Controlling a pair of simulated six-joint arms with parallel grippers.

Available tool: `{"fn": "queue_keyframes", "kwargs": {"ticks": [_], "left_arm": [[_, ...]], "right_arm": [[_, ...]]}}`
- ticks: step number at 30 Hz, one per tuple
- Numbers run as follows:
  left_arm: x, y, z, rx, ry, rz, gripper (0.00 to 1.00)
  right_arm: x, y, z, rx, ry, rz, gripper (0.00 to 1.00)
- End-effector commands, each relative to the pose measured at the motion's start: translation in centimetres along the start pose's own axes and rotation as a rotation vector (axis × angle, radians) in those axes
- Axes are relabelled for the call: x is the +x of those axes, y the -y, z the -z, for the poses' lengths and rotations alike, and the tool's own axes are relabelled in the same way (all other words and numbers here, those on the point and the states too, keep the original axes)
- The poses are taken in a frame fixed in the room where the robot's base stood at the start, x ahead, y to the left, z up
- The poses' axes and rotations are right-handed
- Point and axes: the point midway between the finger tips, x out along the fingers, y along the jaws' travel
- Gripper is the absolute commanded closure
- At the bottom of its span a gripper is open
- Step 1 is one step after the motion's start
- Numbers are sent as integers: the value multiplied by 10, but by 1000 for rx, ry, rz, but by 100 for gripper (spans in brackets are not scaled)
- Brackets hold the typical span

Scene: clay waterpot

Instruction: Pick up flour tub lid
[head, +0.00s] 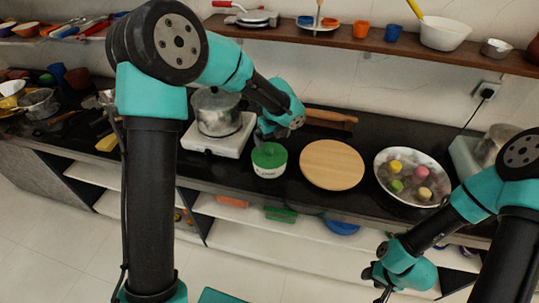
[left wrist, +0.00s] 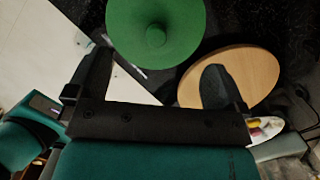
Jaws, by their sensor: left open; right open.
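The flour tub (head: 269,168) is white with a green lid (head: 269,154) on top, standing on the dark counter. In the left wrist view the lid (left wrist: 155,28) is a round green disc with a small knob (left wrist: 155,36) at its middle. My left gripper (head: 268,131) is behind and just above the tub in the head view, partly hidden by its own wrist. In the left wrist view its two fingers (left wrist: 152,78) are spread wide, with the lid beyond them and nothing between them. My right gripper (head: 380,281) is low at the right, in front of the counter, empty.
A round wooden board (head: 331,165) lies right of the tub. A metal bowl (head: 411,178) with several coloured balls is further right. A pot (head: 218,112) on a white stove (head: 218,142) stands left, and a rolling pin (head: 329,118) lies behind. A wall shelf (head: 390,44) runs above.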

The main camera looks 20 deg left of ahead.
Motion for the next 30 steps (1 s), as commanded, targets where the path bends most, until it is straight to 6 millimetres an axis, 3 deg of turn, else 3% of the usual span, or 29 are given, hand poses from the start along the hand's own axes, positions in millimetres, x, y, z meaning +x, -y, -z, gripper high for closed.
{"fn": "queue_keyframes", "kwargs": {"ticks": [4,17,30], "left_arm": [[13,0,0,0,0,1,1],[19,-1,0,0,0,-1,1],[66,-4,0,0,0,0,1]], "right_arm": [[0,0,0,0,0,0,57],[0,0,0,0,0,0,57],[0,0,0,0,0,0,57]]}}
